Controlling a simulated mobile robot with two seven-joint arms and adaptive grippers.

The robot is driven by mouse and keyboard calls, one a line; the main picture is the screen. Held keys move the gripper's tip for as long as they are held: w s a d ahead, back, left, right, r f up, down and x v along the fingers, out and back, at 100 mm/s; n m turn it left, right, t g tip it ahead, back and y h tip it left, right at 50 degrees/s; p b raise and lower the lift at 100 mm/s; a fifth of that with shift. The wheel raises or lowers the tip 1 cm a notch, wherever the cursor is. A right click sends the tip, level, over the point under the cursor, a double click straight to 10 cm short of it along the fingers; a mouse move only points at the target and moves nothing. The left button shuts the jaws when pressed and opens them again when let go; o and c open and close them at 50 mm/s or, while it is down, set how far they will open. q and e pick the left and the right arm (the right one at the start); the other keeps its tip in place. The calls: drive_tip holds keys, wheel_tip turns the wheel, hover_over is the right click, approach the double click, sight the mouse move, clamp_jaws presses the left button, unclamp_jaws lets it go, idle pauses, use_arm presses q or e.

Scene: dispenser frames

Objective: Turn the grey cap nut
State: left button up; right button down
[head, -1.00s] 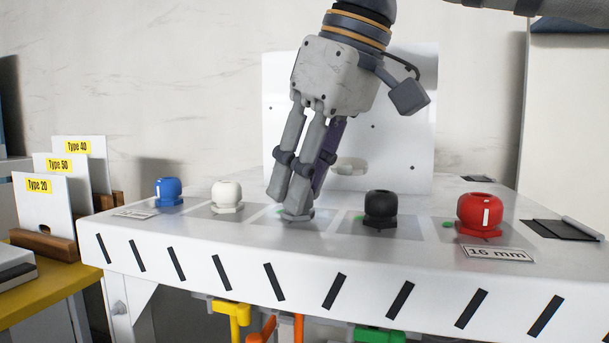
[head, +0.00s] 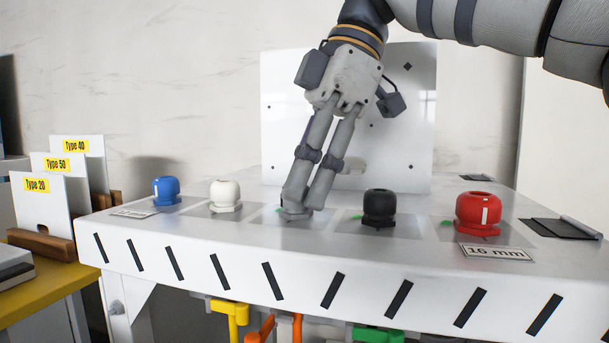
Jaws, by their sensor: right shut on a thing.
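My right gripper (head: 300,207) reaches down from above onto the white bench. Its fingers are shut on the grey cap nut (head: 293,214), which stands in the row between the white cap nut (head: 226,195) and the black cap nut (head: 380,208). The fingers hide most of the grey nut; only a bit of its base shows. My left gripper is not in the head view.
A blue cap nut (head: 166,190) stands at the left end of the row and a red one (head: 478,213) at the right, behind a "16 mm" label (head: 496,252). An upright white panel (head: 410,120) stands behind. Type cards (head: 40,205) stand at the left.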

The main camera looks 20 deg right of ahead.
drive_tip(key=n+g, duration=0.1)
drive_tip(key=n, duration=0.3)
drive_tip(key=shift+w+a+f+n+g, duration=0.1)
drive_tip(key=shift+w+n+g, duration=0.1)
drive_tip(key=shift+n+g, duration=0.15)
idle(0.3)
drive_tip(key=shift+h, duration=0.3)
drive_tip(key=c, duration=1.2)
unclamp_jaws()
